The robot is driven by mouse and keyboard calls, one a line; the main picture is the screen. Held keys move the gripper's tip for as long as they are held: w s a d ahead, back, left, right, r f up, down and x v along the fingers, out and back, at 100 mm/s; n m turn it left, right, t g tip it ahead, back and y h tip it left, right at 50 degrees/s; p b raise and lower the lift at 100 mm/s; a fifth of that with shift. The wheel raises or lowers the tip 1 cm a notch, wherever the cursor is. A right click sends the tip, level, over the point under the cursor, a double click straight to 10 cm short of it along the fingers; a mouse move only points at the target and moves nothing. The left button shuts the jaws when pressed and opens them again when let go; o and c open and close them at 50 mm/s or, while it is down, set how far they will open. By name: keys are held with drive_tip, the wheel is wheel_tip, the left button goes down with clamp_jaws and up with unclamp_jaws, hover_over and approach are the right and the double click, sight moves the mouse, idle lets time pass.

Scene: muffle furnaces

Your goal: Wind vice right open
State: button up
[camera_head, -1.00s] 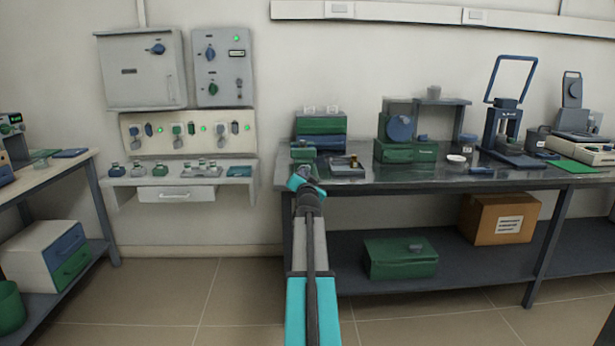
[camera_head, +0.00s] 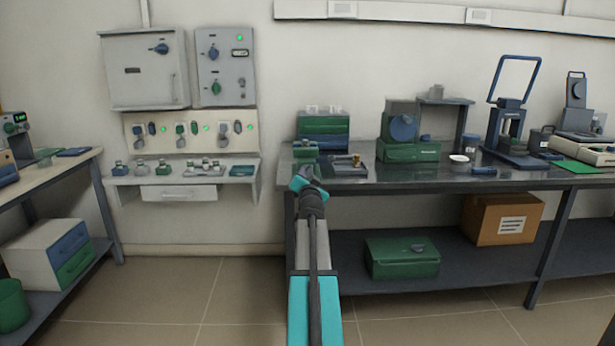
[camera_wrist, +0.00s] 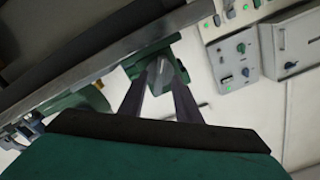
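A small green vice (camera_head: 305,150) sits at the left front corner of the dark bench. In the wrist view a green body (camera_wrist: 140,62), apparently this vice, shows at the bench edge with a grey, knob-like end (camera_wrist: 162,74) facing me. My gripper (camera_head: 302,178) is just in front of and below the vice in the head view. In the wrist view my gripper's two dark fingers (camera_wrist: 164,80) lie on either side of the grey end. Whether they touch it I cannot tell. The vice's jaws and their gap are too small to make out.
A small tray (camera_head: 347,168) lies right of the vice, with green and blue boxes (camera_head: 323,130) behind. A lower shelf holds a green case (camera_head: 402,257) and a cardboard box (camera_head: 503,218). A wall panel (camera_head: 190,132) and small shelf are at left. The floor between is clear.

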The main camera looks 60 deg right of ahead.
drive_tip(key=p+v, duration=0.1)
drive_tip(key=v, duration=1.1)
drive_tip(key=shift+a, duration=0.25)
idle(0.6)
